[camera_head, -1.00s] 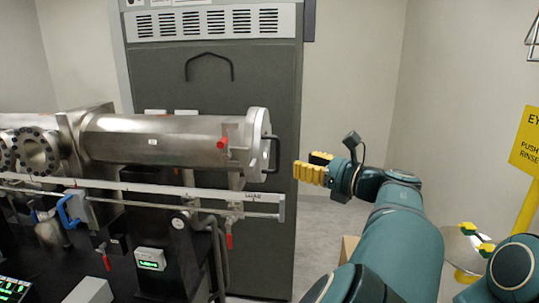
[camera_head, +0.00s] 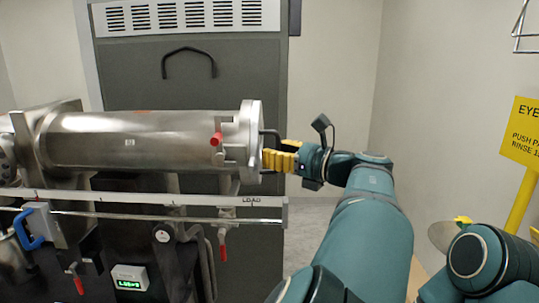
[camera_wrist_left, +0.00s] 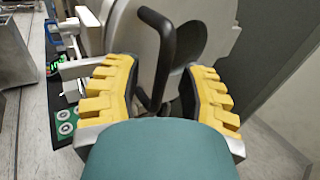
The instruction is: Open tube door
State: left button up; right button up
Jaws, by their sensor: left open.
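The tube (camera_head: 140,140) is a shiny horizontal metal cylinder, with a round pale door (camera_head: 250,135) at its right end. The door looks shut. A black bent handle (camera_head: 270,133) stands out from the door face. It also shows in the left wrist view (camera_wrist_left: 160,60), rising between the fingers. My left gripper (camera_head: 279,158) is beside the door's right face with yellow fingers open. In the left wrist view the left gripper (camera_wrist_left: 160,90) has one finger on each side of the handle's lower part. I cannot tell whether they touch it. My right gripper is out of view.
A red-knobbed part (camera_head: 216,139) sits at the tube's right end. A metal rail (camera_head: 150,200) runs below the tube. A dark cabinet (camera_head: 190,90) stands behind. A yellow eyewash sign (camera_head: 522,130) is at the right. The floor right of the door looks fairly clear.

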pick_arm(q)
jog(key=shift+a, duration=0.1)
jog(key=shift+o, duration=0.2)
grip_shut()
dwell(0.4)
